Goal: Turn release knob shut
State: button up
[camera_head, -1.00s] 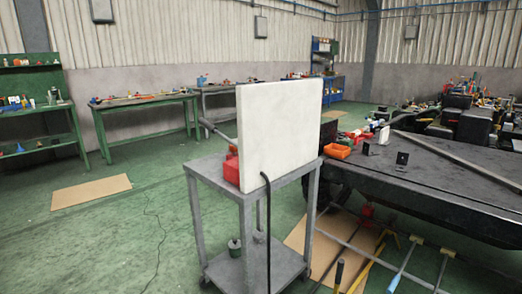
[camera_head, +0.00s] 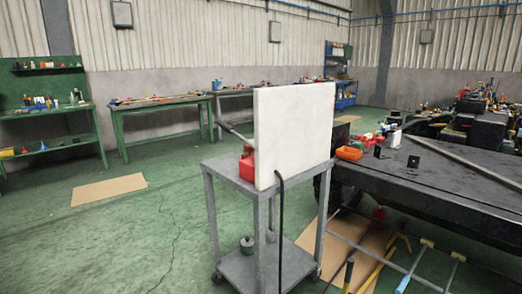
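I cannot make out a release knob in the head view. A grey cart (camera_head: 225,170) stands in the middle, with a large white panel (camera_head: 295,135) upright on its top. A red object (camera_head: 247,166) sits on the cart at the panel's left edge, partly hidden by the panel. A grey bar (camera_head: 234,132) sticks out to the left from behind the panel. A black hose (camera_head: 281,225) hangs down the cart's near side. My gripper is not in view.
A dark workbench (camera_head: 440,185) with an orange tray (camera_head: 349,153) stands close on the cart's right. Long-handled tools (camera_head: 405,280) lie low beneath it. Green tables (camera_head: 165,113) line the back left. The green floor left of the cart is mostly open, with a cardboard sheet (camera_head: 110,189).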

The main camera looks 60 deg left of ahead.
aim_at(248, 148)
jog(key=k, duration=1.7)
jog(key=u, duration=1.75)
jog(key=i, duration=1)
jog(key=k, duration=0.35)
